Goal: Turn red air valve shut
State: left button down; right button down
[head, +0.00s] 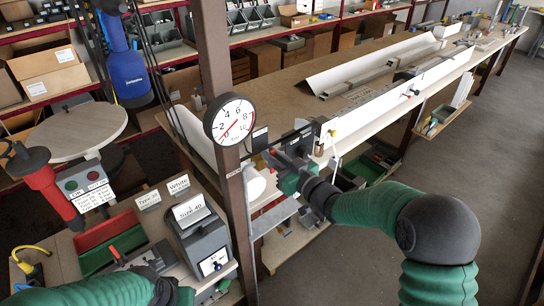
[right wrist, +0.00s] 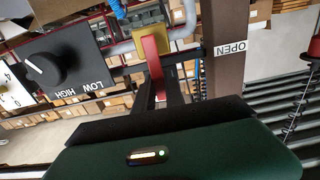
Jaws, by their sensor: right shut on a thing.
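The red air valve handle (right wrist: 154,62) shows in the right wrist view, beside a brass-coloured valve body (right wrist: 181,39) on a grey pipe. My right gripper (right wrist: 160,90) has its dark fingers closed on the lower end of the handle. A white OPEN label (right wrist: 229,48) is on the post beside the valve. My left gripper (head: 135,260) is low at the left, over the bench; its finger opening is unclear.
A round pressure gauge (head: 230,122) with a red needle hangs on the brown post (head: 214,60). A black LOW/HIGH knob box (right wrist: 65,65) is left of the valve. A long workbench (head: 300,75) runs behind; grey floor (head: 450,150) is clear at the right.

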jog(key=shift+r, duration=0.1)
dwell(0.3)
jog(key=c, duration=1.6)
grip_release()
jog(key=shift+c, duration=0.2)
jog(key=shift+o, duration=1)
jog(key=shift+w, duration=0.15)
jog(key=shift+o, duration=0.2)
jog(key=shift+w+f, duration=0.1)
jog(key=shift+f, duration=0.1)
jog(key=b+v, duration=0.4)
jog(key=v, duration=1.2)
jog(key=shift+s+d, duration=0.2)
jog(key=shift+s, duration=0.1)
